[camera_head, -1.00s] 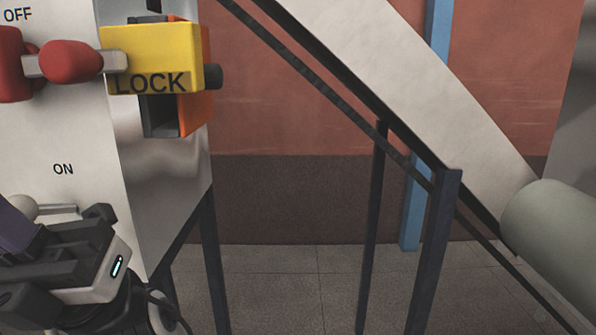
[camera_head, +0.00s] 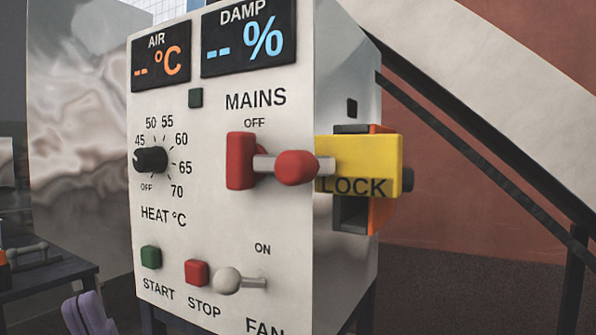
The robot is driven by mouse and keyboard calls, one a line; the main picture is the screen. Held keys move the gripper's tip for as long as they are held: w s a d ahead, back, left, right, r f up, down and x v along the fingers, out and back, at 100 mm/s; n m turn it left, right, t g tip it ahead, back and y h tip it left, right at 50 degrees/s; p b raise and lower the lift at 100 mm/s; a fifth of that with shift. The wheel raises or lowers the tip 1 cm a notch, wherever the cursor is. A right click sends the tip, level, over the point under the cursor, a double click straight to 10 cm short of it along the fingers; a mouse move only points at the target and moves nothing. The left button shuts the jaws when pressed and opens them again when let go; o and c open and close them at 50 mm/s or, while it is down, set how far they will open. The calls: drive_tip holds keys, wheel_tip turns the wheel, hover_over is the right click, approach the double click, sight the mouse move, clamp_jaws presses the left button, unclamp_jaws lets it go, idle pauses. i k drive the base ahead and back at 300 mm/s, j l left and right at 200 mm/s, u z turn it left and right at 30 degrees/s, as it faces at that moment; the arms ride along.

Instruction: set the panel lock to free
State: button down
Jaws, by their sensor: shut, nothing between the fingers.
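The panel lock is a yellow block (camera_head: 358,152) marked LOCK on the right side of the white control panel (camera_head: 215,220). It sits level over an orange and dark bracket (camera_head: 352,213) with an open slot below it. A dark knob (camera_head: 408,180) sticks out at its right end. The red MAINS lever (camera_head: 296,168) stands by OFF, its grey bar reaching the block's left edge.
The panel front carries a HEAT dial (camera_head: 150,160), START (camera_head: 151,257) and STOP (camera_head: 196,273) buttons, and a FAN lever (camera_head: 228,281). A sloping pale chute (camera_head: 480,70) with a dark frame passes behind on the right. A dark table (camera_head: 60,280) stands at left.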

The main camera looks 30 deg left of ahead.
sight(292, 169)
drive_tip(key=k+j+z, duration=0.25)
drive_tip(key=k+j, duration=0.15)
drive_tip(key=k+j+z, duration=0.25)
drive_tip(key=k, duration=0.25)
